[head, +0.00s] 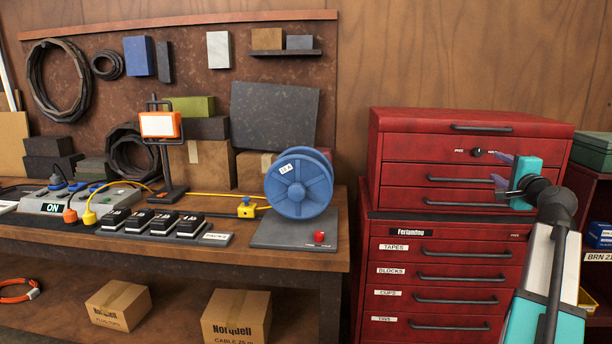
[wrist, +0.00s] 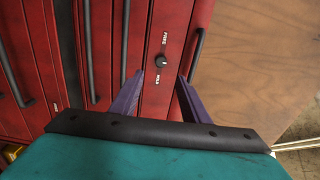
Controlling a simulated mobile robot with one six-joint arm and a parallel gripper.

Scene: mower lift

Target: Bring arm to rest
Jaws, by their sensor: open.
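My gripper (head: 499,168) is on the right in the head view, in front of the red tool cabinet (head: 450,198). Its two purple fingers are spread apart with nothing between them. In the wrist view my gripper (wrist: 160,78) points at the cabinet front, which appears turned sideways. A small dark knob (wrist: 162,60) with a label reading FREE on one side shows just beyond the gap between the fingertips; the other label is hard to read. The knob (head: 477,152) also shows left of the fingers in the head view. The fingers look apart from it.
A workbench (head: 290,261) on the left holds a blue cable reel (head: 300,187), a red button (head: 319,237), a work lamp (head: 160,125) and several black switches. Cabinet drawer handles (head: 465,252) stick out below my gripper. Shelves with boxes (head: 598,236) stand at the right.

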